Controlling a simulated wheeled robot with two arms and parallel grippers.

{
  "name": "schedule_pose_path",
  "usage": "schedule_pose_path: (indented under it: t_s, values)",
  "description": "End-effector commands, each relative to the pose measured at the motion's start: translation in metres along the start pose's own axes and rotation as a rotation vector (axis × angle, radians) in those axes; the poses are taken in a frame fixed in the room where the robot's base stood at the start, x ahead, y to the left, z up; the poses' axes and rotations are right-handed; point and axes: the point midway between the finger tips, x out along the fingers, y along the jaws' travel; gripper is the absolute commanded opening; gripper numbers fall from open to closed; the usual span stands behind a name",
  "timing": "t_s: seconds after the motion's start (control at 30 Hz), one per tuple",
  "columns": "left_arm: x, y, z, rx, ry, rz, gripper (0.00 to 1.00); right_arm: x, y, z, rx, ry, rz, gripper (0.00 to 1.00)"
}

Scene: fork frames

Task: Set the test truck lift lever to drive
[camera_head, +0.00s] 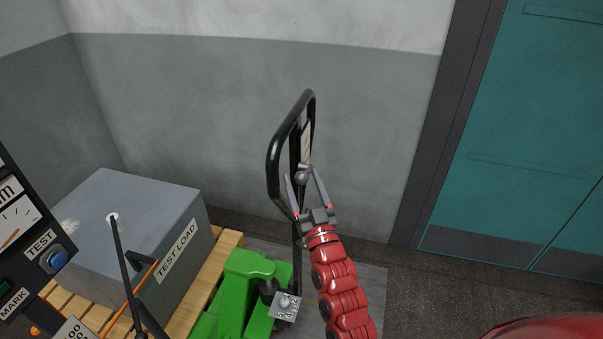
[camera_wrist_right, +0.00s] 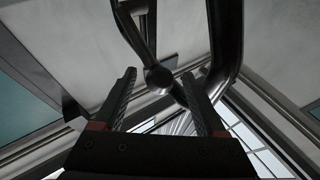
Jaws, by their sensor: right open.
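The green pallet truck (camera_head: 240,290) stands low in the middle of the head view, with a tall black looped handle (camera_head: 273,165) rising from it. A small lift lever with a grey ball knob (camera_head: 302,177) sits inside the loop. The knob also shows in the right wrist view (camera_wrist_right: 158,77). My right gripper (camera_head: 304,174) is open, with one finger on each side of the knob. In the wrist view the knob lies between the fingertips (camera_wrist_right: 158,75), with gaps visible on both sides. The lever's marked positions cannot be read. My left gripper is not in view.
A grey box marked TEST LOAD (camera_head: 130,225) sits on a wooden pallet (camera_head: 225,250) at the left. A dark panel (camera_head: 25,265) with a gauge and buttons stands at the left edge. A wall is behind the handle, and a teal door (camera_head: 525,130) is at the right.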

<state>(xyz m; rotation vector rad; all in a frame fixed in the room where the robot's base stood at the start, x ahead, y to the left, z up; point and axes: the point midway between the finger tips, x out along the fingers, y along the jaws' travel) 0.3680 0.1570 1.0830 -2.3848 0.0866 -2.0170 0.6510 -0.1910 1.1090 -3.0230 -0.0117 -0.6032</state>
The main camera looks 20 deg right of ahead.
Motion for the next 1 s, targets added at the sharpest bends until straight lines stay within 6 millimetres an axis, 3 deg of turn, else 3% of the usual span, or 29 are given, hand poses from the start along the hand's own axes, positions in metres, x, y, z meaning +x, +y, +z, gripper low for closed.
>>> schedule_pose_path:
  t_s: [0.13, 0.43, 0.83, 1.0]
  values:
    - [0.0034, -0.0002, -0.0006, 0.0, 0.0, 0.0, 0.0, 0.0098, -0.0002, 0.0005, 0.0, -0.002, 0.0, 0.73]
    - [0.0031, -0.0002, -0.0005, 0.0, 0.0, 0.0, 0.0, 0.011, 0.0, 0.0012, 0.001, -0.002, 0.0, 0.72]
    - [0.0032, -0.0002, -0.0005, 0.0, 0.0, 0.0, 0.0, 0.0109, -0.0001, 0.0011, 0.001, -0.002, 0.0, 0.0]
    - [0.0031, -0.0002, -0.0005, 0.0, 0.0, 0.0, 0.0, 0.0108, -0.0001, 0.0012, 0.001, -0.002, 0.0, 0.0]
